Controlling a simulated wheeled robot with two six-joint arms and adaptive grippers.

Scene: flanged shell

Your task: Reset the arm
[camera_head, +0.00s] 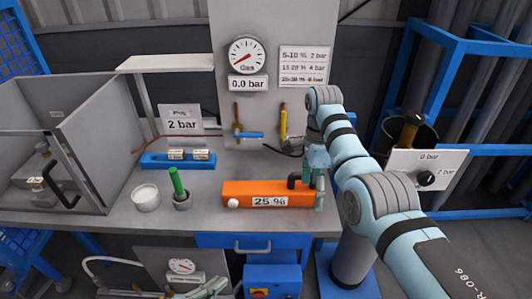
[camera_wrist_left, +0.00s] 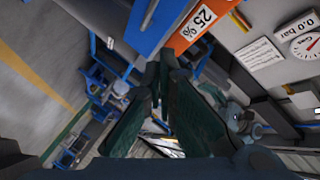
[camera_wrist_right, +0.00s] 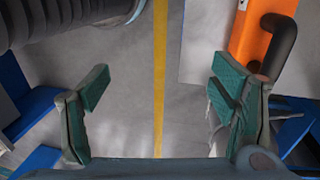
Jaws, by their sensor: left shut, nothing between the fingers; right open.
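My right arm reaches in from the right in the head view, with its gripper (camera_head: 318,186) at the right end of the orange block labelled 25 % (camera_head: 268,187). In the right wrist view the gripper (camera_wrist_right: 160,86) is open, its green fingers wide apart with only floor between them. The orange block (camera_wrist_right: 262,35) and its dark bent handle (camera_wrist_right: 277,45) show beside the right-hand finger, outside the jaws. My left gripper (camera_wrist_left: 167,70) is shut and empty in the left wrist view.
The grey bench (camera_head: 110,207) carries a white cup (camera_head: 145,198), a green-handled tool in a small pot (camera_head: 181,192), a blue holder (camera_head: 160,160) and an open grey box (camera_head: 85,195). A gauge (camera_head: 247,55) reads near 0.0 bar. A blue rack stands right.

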